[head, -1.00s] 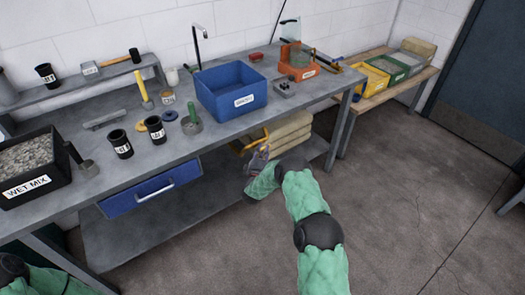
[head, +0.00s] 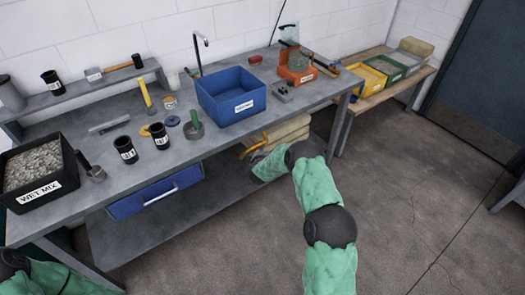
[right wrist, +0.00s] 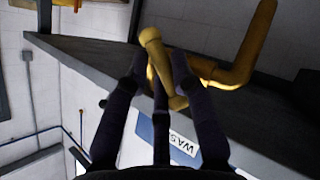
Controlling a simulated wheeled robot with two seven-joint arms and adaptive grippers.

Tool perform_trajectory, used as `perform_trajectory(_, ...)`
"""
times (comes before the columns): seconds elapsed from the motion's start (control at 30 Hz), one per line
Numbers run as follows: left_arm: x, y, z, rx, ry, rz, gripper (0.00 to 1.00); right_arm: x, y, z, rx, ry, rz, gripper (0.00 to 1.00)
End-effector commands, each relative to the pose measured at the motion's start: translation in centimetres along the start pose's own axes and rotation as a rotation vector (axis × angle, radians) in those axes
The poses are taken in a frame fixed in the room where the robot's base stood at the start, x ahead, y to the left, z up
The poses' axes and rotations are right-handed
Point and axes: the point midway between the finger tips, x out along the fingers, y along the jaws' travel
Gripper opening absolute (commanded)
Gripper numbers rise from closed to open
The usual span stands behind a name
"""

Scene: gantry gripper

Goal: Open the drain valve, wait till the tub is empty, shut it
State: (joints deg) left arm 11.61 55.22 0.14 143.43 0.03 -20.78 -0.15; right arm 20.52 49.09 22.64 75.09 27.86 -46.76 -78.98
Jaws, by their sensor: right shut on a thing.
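The blue tub (head: 215,104) with a white label stands on the workbench below a tall tap. Its inside looks plain blue, and I cannot tell whether it holds water. Yellow drain pipework (head: 256,146) shows below the bench edge; the right wrist view shows the yellow pipe (right wrist: 237,74) and the yellow valve handle (right wrist: 153,45) up close. My right gripper (right wrist: 162,85) is shut on the valve handle, its dark fingers on both sides. In the head view my green-sleeved right arm mostly hides that gripper. My left gripper is out of view.
The bench (head: 110,180) carries a wet-mix bin (head: 40,190), black cups (head: 126,149) and an orange stand (head: 297,75). Pale sacks (head: 290,132) lie on the lower shelf near my right arm. The floor in front is clear.

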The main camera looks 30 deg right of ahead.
Motion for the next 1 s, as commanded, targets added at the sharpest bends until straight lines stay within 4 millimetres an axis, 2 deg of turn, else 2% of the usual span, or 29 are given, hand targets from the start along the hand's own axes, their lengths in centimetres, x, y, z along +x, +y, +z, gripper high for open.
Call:
perform_trajectory(0.1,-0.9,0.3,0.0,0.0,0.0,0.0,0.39,-0.1,0.1,0.4,0.077,-0.031,-0.081,0.0)
perform_trajectory(0.33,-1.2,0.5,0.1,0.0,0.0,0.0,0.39,0.1,0.1,0.6,0.228,-0.073,-0.231,0.0)
perform_trajectory(0.6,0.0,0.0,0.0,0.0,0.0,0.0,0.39,0.3,-0.1,0.7,0.338,-0.103,-0.343,0.0)
perform_trajectory(1.0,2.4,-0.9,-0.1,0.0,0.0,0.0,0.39,0.4,-0.2,0.9,0.413,-0.126,-0.422,0.0)
